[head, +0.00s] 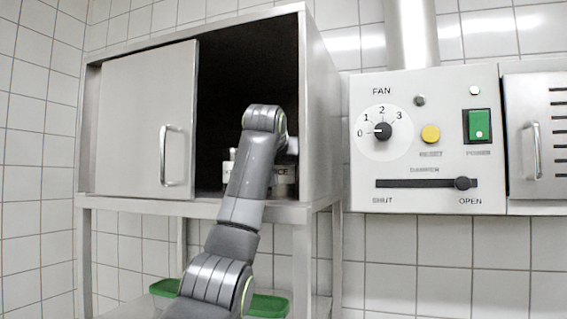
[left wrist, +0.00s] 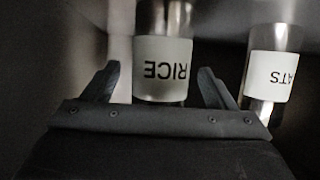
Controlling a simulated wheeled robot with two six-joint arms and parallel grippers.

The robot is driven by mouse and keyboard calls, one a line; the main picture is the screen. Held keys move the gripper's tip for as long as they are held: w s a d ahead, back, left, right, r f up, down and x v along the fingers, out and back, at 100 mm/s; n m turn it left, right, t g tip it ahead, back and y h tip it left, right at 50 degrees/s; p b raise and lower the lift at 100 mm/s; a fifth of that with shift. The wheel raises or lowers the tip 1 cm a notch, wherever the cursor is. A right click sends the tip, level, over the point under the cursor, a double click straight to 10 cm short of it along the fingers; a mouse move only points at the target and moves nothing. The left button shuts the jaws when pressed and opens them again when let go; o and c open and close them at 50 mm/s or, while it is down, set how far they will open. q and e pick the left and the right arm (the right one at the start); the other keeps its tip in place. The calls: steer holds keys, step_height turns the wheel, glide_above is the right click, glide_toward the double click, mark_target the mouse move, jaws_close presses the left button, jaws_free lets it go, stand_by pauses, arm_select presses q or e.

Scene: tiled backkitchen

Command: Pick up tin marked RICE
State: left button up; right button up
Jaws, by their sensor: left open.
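The metal tin marked RICE (left wrist: 163,68) stands in the dark cabinet. In the left wrist view its white label appears upside down. My left gripper (left wrist: 158,70) is open, with one finger on each side of the RICE tin in the picture. Gaps show between the fingers and the tin, and I cannot tell how deep it sits between them. My right gripper is in neither view.
A second labelled tin (left wrist: 270,75), its label ending in ATS, stands to the right in the left wrist view. The cabinet's sliding door (head: 140,120) covers its left side. A fan control panel (head: 427,140) is right of the cabinet. Green trays (head: 268,304) lie below.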

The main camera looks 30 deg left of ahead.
arm_select(q)
steer(key=shift+p+x, duration=0.3)
steer(key=shift+x, duration=0.6)
steer(key=shift+s, duration=0.1)
steer(key=shift+c, duration=0.9)
steer(key=shift+r, duration=0.1)
steer(key=c, duration=1.1)
